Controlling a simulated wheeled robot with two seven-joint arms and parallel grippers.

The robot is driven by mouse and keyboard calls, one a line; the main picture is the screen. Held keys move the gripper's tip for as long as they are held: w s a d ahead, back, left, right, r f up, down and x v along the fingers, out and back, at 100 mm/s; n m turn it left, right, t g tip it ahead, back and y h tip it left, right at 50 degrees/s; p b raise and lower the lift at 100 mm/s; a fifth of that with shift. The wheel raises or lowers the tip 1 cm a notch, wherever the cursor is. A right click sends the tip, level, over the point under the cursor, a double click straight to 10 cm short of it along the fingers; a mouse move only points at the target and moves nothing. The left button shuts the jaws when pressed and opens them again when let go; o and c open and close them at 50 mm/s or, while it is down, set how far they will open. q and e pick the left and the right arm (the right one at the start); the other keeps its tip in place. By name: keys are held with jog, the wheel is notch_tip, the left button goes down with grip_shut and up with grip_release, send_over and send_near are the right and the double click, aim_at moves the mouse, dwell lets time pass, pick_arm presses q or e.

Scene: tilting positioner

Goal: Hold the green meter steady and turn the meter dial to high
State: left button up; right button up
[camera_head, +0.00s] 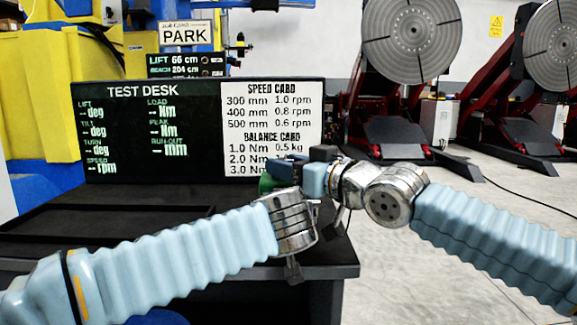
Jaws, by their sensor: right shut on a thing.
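The green meter (281,168) shows only in part, as a small green patch at the right end of the dark desk, in front of the card panel. My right gripper (306,163) reaches in from the right and is shut on the meter; its wrist covers part of the grip. The meter dial cannot be made out. My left arm comes in from the left, and its metal wrist is in front of the meter, lower in the picture. A dark part of my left gripper (292,270) shows below that wrist; its jaws cannot be made out.
The dark desk (130,197) carries a shallow tray (90,228) at left. The test desk panel (135,135) stands at its back, with a PARK sign (187,33) above. Red positioners with round grey plates (411,35) stand behind at right. Open floor lies right of the desk.

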jog(key=o, duration=1.1)
jog(key=shift+d, duration=0.1)
jog(key=shift+s+d, duration=0.2)
jog(key=shift+d, duration=0.05)
jog(key=v, duration=1.1)
jog(key=shift+s, duration=0.1)
jog(key=shift+c, duration=0.2)
